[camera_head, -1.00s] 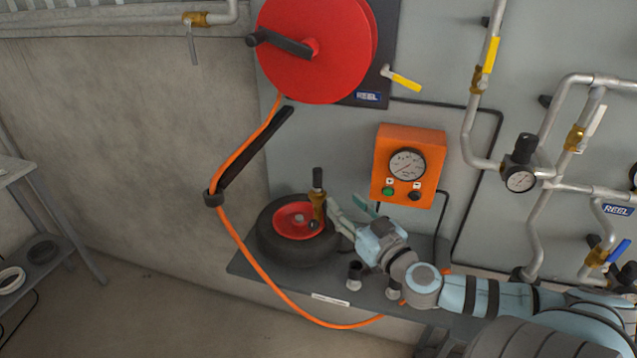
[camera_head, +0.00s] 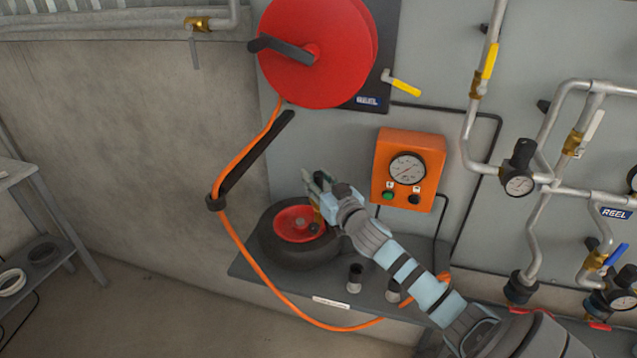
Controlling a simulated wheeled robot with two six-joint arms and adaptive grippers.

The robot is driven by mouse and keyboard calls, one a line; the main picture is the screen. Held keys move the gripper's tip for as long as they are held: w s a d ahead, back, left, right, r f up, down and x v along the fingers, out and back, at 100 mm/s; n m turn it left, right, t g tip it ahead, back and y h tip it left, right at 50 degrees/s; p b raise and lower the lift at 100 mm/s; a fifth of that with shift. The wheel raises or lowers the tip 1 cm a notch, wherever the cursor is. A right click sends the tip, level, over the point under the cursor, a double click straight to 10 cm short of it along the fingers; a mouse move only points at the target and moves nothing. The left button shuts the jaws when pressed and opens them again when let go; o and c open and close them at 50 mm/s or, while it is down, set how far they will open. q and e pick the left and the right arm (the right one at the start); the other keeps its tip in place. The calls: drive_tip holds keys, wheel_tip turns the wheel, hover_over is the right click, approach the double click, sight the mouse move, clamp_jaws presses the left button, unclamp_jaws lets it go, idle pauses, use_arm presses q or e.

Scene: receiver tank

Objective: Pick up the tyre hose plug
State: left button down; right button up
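The tyre hose plug (camera_head: 317,215) is a slim brass fitting that stands at the right side of the red wheel hub (camera_head: 292,224) of the black tyre (camera_head: 275,250). Its dark upper part is now largely hidden by my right gripper (camera_head: 315,182). The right gripper's fingers are at the plug's top, above the tyre's right side. The frames do not show clearly whether they close on it. My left gripper is not in view.
An orange gauge box (camera_head: 408,168) is on the wall just right of the gripper. The orange hose (camera_head: 240,250) hangs from the red reel (camera_head: 315,60) past the tyre. Small dark-topped fittings (camera_head: 355,278) stand on the grey shelf (camera_head: 250,275). Pipes run at right.

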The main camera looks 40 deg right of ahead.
sight(318, 173)
clamp_jaws()
drive_tip(key=shift+r, duration=0.1)
wheel_tip(318, 173, up, 20)
drive_tip(key=p, duration=0.3)
